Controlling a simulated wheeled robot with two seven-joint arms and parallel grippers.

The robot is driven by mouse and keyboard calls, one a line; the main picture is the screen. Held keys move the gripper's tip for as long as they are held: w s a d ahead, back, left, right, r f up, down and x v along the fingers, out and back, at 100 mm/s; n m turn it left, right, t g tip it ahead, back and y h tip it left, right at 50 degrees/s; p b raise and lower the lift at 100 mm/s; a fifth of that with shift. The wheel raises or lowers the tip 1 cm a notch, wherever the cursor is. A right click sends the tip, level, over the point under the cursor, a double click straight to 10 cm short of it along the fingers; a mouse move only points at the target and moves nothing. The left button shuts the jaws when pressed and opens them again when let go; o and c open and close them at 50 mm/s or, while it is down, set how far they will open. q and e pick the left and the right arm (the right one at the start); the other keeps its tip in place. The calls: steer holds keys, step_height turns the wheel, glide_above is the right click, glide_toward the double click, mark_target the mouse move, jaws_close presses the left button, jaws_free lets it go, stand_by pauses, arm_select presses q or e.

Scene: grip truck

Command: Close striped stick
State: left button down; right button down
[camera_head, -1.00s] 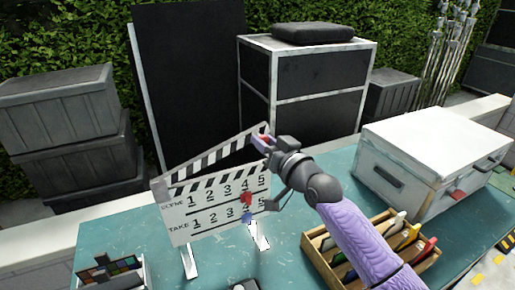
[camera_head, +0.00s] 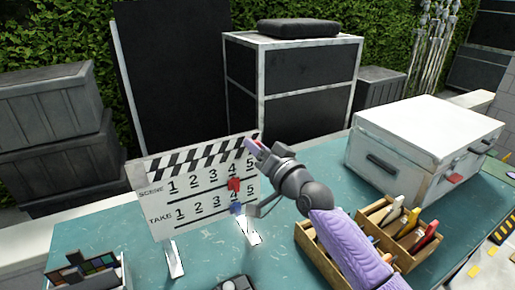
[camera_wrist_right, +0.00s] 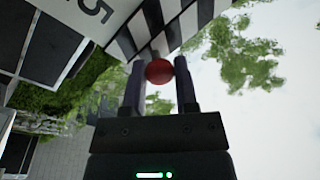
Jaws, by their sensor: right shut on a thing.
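A white clapperboard (camera_head: 200,200) with scene and take numbers stands upright on two feet on the teal table. Its black-and-white striped stick (camera_head: 195,155) lies down along the board's top edge, with no clear gap showing. My right gripper (camera_head: 257,148) is at the stick's right end. In the right wrist view its fingers (camera_wrist_right: 160,85) are closed around a small red ball (camera_wrist_right: 159,71) at the end of the striped stick (camera_wrist_right: 165,22). Red and blue markers (camera_head: 234,185) sit on the board's number rows. My left gripper is not in view.
A wooden box of brushes (camera_head: 385,228) and a white case (camera_head: 425,145) are on the table's right. A color-chart tray (camera_head: 88,272) is at the front left. Dark crates (camera_head: 50,110) and a black cabinet (camera_head: 290,85) stand behind.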

steer(key=shift+f, duration=0.3)
steer(key=shift+c, duration=2.3)
jaws_free()
steer(key=shift+o, duration=0.4)
steer(key=shift+r, duration=0.1)
steer(key=shift+s, duration=0.1)
steer(key=r+p+v, duration=0.1)
steer(key=p+v, duration=0.1)
steer(key=v, duration=0.7)
steer(key=shift+s+d+f, duration=0.25)
steer(key=shift+s+f, duration=0.1)
steer(key=shift+f, duration=0.15)
